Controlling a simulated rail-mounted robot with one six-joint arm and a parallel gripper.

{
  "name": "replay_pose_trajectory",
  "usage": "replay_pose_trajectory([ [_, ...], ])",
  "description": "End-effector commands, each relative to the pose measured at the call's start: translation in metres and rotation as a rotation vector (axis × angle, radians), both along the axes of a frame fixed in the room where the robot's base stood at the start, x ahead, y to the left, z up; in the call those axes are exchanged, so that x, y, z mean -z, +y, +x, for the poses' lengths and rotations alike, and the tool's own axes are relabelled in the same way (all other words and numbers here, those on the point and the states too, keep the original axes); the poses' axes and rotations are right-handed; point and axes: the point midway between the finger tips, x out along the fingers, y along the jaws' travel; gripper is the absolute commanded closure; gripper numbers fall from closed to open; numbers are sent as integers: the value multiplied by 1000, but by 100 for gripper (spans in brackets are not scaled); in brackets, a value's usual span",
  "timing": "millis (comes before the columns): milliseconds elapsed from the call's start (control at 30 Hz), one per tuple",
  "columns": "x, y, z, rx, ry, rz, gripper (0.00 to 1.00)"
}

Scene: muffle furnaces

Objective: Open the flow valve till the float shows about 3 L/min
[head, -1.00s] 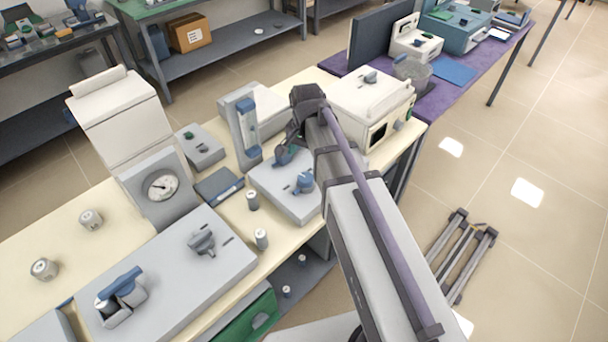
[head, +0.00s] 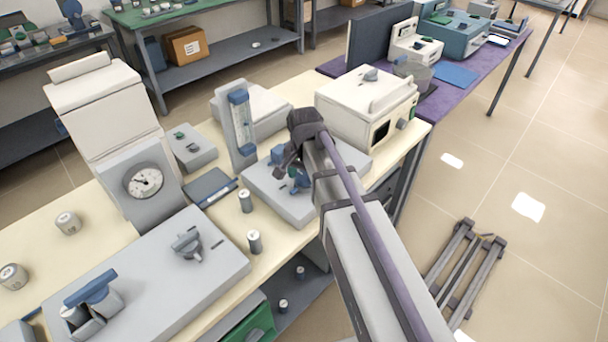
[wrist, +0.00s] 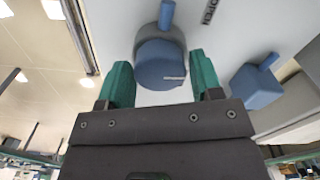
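A grey valve box (head: 262,189) on the bench carries two blue knobs, the farther one (head: 277,155) clear and the nearer one (head: 300,184) partly hidden by my gripper (head: 293,172). In the wrist view, my gripper's green fingers (wrist: 162,82) are apart, on either side of a round blue knob (wrist: 160,65) with a lever. I cannot tell whether they touch it. The other blue knob (wrist: 256,86) is to the right. Partly cut-off lettering shows above. The upright flow meter (head: 240,125) stands behind the box; its float is too small to read.
A white furnace (head: 365,108) stands right of the box. Two small metal cylinders (head: 254,241) (head: 245,201) stand in front and left. A grey panel (head: 165,275) with a blue lever and a gauge (head: 144,181) lie farther left. The floor at right holds a dark frame (head: 465,257).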

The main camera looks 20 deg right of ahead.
Motion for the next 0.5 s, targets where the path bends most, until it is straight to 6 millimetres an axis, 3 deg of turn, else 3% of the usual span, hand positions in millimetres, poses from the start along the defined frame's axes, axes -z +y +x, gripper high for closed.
replay_pose_trajectory([
  [333,0,0,0,0,0,0,74],
  [500,0,0,0,-95,0,0,74],
])
